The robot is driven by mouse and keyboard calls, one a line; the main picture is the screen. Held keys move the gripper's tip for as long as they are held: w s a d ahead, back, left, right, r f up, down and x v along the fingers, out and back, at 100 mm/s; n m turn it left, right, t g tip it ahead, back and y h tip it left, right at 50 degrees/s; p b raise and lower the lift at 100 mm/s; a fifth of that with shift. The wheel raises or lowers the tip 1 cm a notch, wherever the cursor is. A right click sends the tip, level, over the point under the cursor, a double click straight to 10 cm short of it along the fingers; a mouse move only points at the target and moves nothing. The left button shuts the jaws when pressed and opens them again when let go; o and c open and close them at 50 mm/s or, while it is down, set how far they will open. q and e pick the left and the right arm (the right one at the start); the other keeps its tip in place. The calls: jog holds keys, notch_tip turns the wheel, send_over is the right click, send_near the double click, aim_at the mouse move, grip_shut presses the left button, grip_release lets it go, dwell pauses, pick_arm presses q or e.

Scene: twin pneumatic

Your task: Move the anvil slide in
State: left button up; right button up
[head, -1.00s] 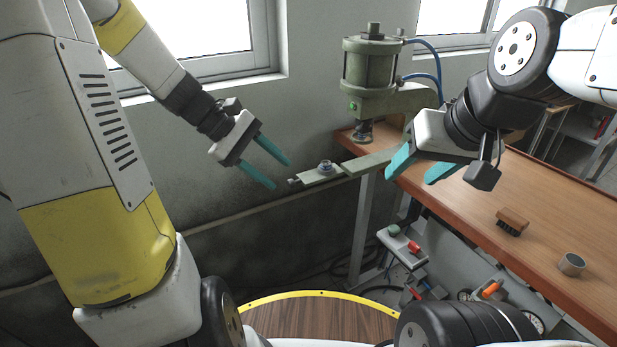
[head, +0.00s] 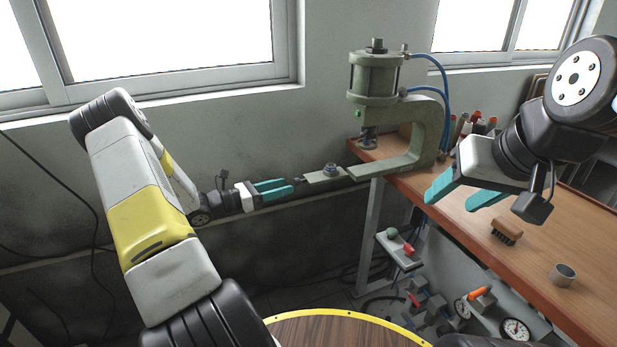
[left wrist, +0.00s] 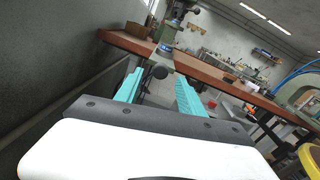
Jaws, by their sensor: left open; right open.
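The anvil slide (head: 322,176) is a flat grey-green plate sticking out to the left of the green press (head: 376,78), with a small metal part (head: 330,168) on top. Its outer end carries a dark round knob (left wrist: 158,72). My left gripper (head: 291,186) is open just left of that end, its teal fingers pointing along the slide. In the left wrist view the knob shows between the two fingertips (left wrist: 158,74); I cannot tell if they touch it. My right gripper (head: 468,198) is open and empty above the bench, right of the press.
The wooden bench (head: 540,255) runs to the right, with a brush (head: 507,231) and a metal cup (head: 563,274) on it. Blue hoses (head: 440,85) loop beside the press. A wall and window stand behind. Air under the slide is free.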

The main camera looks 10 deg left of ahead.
aim_at(296, 183)
pick_arm(q)
jog(key=x, duration=0.5)
jog(key=shift+d, duration=0.1)
grip_shut()
jog(key=shift+w, duration=0.1)
dwell(1.2)
